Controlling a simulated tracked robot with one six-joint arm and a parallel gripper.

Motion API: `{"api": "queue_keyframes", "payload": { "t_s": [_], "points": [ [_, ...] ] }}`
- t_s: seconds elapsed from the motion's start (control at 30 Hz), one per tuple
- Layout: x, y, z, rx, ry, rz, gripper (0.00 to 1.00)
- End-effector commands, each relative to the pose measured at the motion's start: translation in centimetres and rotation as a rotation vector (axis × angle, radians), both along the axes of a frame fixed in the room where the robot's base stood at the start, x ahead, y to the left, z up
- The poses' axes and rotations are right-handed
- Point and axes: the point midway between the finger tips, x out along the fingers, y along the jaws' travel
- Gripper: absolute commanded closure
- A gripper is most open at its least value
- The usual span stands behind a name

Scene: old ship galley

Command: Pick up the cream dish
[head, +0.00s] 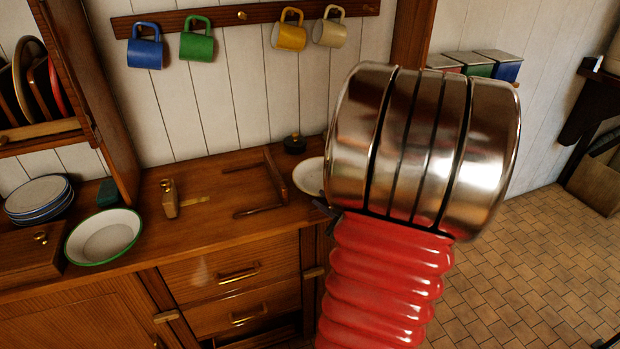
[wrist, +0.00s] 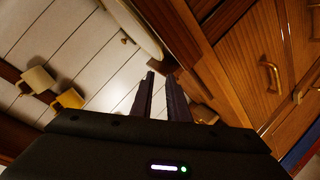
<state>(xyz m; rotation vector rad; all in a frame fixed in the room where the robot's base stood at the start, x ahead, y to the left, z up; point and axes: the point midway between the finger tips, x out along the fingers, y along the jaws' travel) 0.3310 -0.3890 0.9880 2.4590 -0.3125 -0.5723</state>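The cream dish (head: 309,176) lies on the right end of the wooden counter in the head view. My silver and red arm hides its right side. In the wrist view part of the dish (wrist: 136,27) shows at the top, cut off by the frame edge. My gripper (wrist: 161,77) has two dark fingers with a narrow gap between them and nothing in it. The fingertips point toward the dish's near rim and look apart from it. In the head view only a small dark part of the gripper shows beside my arm, just in front of the dish.
A wooden bracket-like frame (head: 278,180) stands on the counter (head: 225,215) left of the dish. A dark round knob (head: 294,144) sits behind it. A green-rimmed white bowl (head: 103,237) and stacked plates (head: 40,198) are at the left. Mugs hang from the wall rail (head: 262,13).

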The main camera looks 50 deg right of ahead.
Motion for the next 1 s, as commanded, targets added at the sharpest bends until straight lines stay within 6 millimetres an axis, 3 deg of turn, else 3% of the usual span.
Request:
{"api": "queue_keyframes", "payload": {
  "t_s": [0.17, 0.57, 1.0],
  "points": [
    [-0.7, 0.0, -0.3, 0.005, -0.023, 0.015, 0.85],
    [-0.2, -0.1, -0.4, 0.004, -0.023, 0.017, 0.85],
    [4.8, -1.8, -2.2, 0.006, -0.022, 0.019, 0.85]
  ]
}}
